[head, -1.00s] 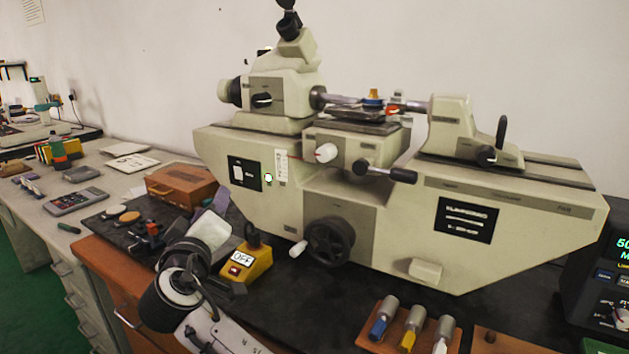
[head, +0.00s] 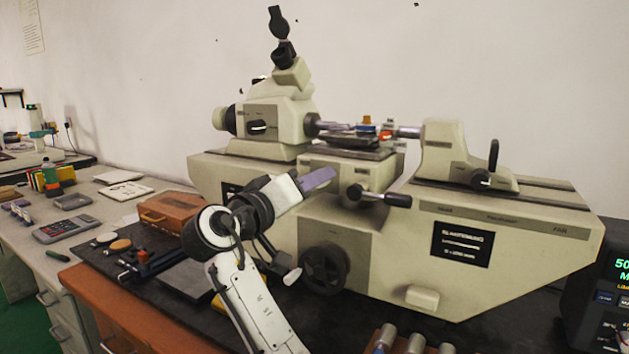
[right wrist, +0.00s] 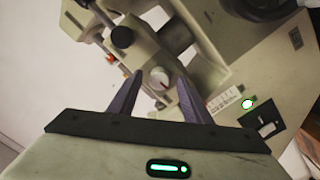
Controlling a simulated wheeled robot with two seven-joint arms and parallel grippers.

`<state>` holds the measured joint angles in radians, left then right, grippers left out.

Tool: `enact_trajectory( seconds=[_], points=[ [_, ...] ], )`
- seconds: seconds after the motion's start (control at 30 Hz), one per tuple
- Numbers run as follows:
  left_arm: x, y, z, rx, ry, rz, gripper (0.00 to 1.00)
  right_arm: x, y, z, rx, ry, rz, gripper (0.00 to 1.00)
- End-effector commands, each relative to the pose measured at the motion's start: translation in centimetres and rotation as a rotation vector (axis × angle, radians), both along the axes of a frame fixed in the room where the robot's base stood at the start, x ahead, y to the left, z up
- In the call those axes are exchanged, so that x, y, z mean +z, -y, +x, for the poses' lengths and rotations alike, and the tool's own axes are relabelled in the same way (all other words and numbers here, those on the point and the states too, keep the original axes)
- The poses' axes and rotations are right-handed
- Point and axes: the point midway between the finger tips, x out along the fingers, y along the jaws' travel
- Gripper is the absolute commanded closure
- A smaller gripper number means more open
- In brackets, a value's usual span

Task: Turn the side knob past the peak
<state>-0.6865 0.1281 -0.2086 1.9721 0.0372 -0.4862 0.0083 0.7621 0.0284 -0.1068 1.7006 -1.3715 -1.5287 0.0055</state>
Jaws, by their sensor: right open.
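The side knob (right wrist: 160,76) is a small white knob with a red mark, on the side of the beige measuring machine (head: 520,235). In the right wrist view it sits between the two purple fingers of my right gripper (right wrist: 159,80). The gripper is open, with a gap visible on both sides of the knob; whether the tips reach past its face I cannot tell. In the head view my right gripper (head: 318,179) is in front of the machine's middle and hides the knob. My left gripper is not in view.
A black-tipped lever (head: 397,200) sticks out just right of the gripper. A black handwheel (head: 324,268) is below it. A white scale (right wrist: 222,103) and a green-lit spot (right wrist: 248,104) are on the machine's side. A brown wooden box (head: 168,210) stands to the left.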

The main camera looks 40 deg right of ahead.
Motion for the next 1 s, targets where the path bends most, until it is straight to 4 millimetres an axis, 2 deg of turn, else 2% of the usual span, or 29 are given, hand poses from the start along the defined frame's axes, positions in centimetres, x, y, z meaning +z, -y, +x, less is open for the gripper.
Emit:
enact_trajectory(
  seconds=[0.13,0.43,0.67,0.7,1.0],
  points=[
    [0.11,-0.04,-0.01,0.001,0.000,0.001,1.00,0.04,1.12,0.24,-0.001,0.000,0.000,0.55],
    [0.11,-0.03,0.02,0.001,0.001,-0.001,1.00,-0.01,1.32,0.32,0.001,0.001,0.001,0.55],
    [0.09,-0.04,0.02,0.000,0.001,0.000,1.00,-0.01,1.29,0.31,0.001,0.001,0.001,0.94],
    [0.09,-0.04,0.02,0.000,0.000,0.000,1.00,-0.01,1.29,0.31,0.001,0.001,0.001,0.97],
    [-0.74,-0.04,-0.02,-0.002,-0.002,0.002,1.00,-0.23,1.26,0.32,0.001,0.043,0.013,0.97]
  ],
)
